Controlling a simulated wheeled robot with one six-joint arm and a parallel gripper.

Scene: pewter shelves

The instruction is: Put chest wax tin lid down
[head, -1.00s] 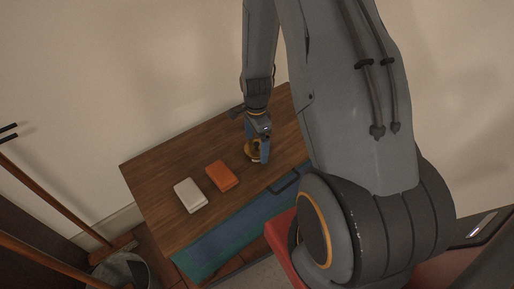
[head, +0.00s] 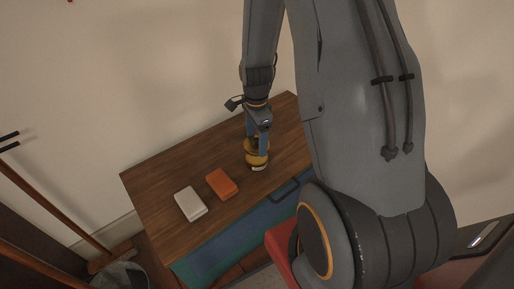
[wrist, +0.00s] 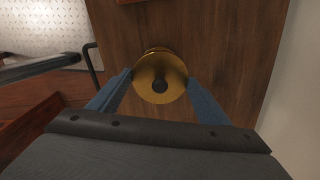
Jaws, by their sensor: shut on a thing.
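The wax tin (head: 257,161) is gold with a pale patch low on its side and stands on the wooden chest top (head: 160,165). Its lid (wrist: 148,85) is a round gold disc with a dark knob at the middle. My gripper (head: 257,146) points down and is shut on the lid, one blue finger on each side. In the wrist view the gripper (wrist: 160,78) has the lid between its fingertips, and a gold edge shows past it. I cannot tell whether the lid touches the tin. The fingers hide part of both.
An orange block (head: 222,185) and a white block (head: 191,204) lie on the chest top to the left. A dark handle (head: 285,190) sticks out at the chest's blue front. A bucket (head: 120,275) and broom handle (head: 50,205) stand at left. The chest top's far left is clear.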

